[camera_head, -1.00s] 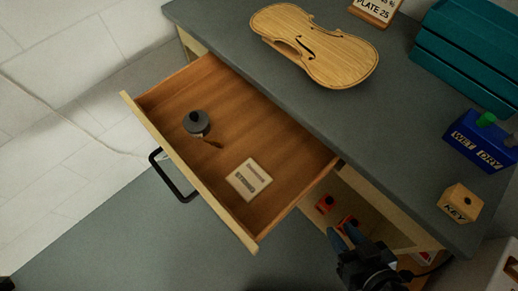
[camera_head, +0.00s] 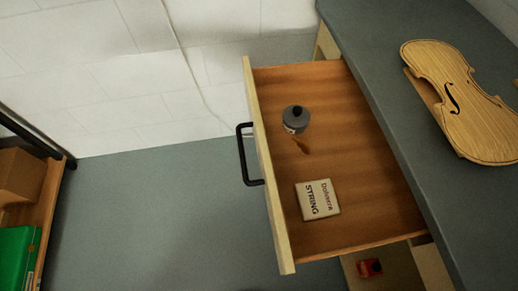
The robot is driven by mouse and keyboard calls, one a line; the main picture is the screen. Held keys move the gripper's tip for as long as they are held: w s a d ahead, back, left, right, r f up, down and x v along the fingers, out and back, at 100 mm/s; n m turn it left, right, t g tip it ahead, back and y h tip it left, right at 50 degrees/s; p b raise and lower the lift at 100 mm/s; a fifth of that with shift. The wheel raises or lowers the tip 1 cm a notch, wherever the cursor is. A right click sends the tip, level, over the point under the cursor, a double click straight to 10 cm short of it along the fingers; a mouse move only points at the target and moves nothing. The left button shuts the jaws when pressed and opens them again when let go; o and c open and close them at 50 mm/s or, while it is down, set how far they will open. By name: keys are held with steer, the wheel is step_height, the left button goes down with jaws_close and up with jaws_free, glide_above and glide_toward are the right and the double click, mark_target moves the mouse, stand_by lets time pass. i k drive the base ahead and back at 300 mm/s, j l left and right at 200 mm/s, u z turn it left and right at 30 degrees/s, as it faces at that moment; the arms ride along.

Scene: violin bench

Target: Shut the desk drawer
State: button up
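The desk drawer (camera_head: 352,150) is pulled far out from under the grey bench top (camera_head: 392,80). Its pale wooden front (camera_head: 266,165) faces left and carries a black bar handle (camera_head: 243,155). Inside lie a small dark round pot (camera_head: 295,118) with a black knob and a flat card marked STRING (camera_head: 318,200). A brown mark or small object shows just below the pot. My gripper is outside this view.
A violin body (camera_head: 462,105) lies on the bench top at right. A shelf (camera_head: 40,225) with a brown box (camera_head: 20,176) and a green item (camera_head: 18,258) stands at far left. A red object (camera_head: 370,267) sits below the drawer. The floor left of the handle is clear.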

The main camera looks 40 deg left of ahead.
mark_target(348, 146)
steer(key=i+j+u, duration=0.1)
steer(key=j+u, duration=0.15)
steer(key=i+j+u, duration=0.25)
steer(key=j, duration=0.15)
steer(key=i+j+u, duration=0.2)
steer(key=j+u, duration=0.3)
steer(key=u, duration=0.15)
steer(key=j+u, duration=0.4)
steer(key=l, duration=0.1)
